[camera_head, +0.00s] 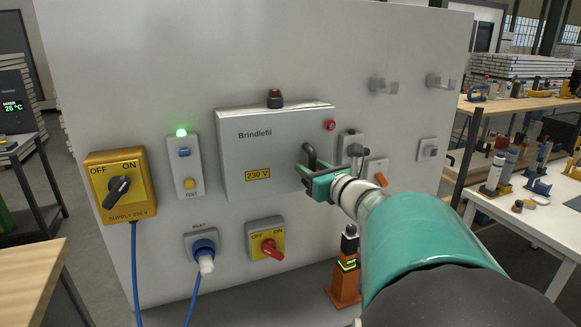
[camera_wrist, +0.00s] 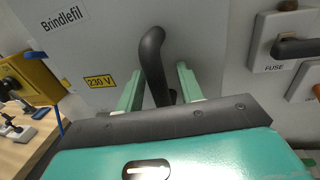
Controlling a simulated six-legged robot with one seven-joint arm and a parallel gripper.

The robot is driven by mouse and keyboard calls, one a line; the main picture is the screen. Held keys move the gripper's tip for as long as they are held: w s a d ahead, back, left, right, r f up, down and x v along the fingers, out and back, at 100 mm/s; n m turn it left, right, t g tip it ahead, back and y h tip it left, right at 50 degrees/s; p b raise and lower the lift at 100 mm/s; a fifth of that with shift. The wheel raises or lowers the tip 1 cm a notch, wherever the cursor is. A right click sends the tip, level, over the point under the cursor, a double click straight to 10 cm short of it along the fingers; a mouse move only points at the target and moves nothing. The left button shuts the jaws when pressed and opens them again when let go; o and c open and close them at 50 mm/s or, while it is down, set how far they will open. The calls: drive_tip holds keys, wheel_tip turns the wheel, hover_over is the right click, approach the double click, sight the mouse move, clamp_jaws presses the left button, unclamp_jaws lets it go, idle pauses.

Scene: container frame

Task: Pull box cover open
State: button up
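The grey box (camera_head: 262,150) marked "Brindlefil" is mounted on the upright panel, and its front cover looks shut. It also shows in the wrist view (camera_wrist: 105,55). A dark curved handle (camera_head: 310,157) is on the right side of the cover. In the wrist view the handle (camera_wrist: 153,60) stands between the two pale green fingers. My gripper (camera_head: 318,182) is at the handle, with a finger on each side. The fingers (camera_wrist: 160,88) are apart, with visible gaps to the handle. The handle's lower end is partly hidden by my gripper.
A yellow OFF/ON supply switch (camera_head: 120,185) and a test unit with a lit green lamp (camera_head: 182,133) are left of the box. A fuse unit (camera_wrist: 283,45) is close on the right. A red-knobbed switch (camera_head: 266,240) sits below. A workbench (camera_head: 540,205) stands right.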

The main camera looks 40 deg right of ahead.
drive_tip(key=shift+a, duration=0.1)
drive_tip(key=shift+s+r, duration=0.1)
drive_tip(key=c, duration=0.5)
clamp_jaws()
